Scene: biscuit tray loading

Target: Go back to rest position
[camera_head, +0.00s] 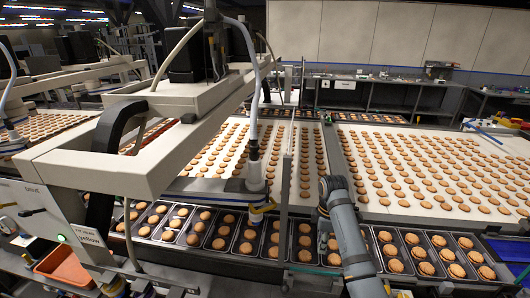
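My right arm rises from the bottom, right of centre, and bends over at the top. My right gripper (322,243) seems to hang below that bend, over the row of dark trays. It is small and partly behind my grey arm link, so its fingers cannot be made out. I see no biscuit or tray clearly held by it. My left gripper does not show in the head view.
Dark trays (241,262) of round biscuits run in a row across the front. Behind them, white conveyor belts (372,211) carry many biscuits. A large cream machine frame (165,140) fills the left. An orange bin (65,268) stands at lower left.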

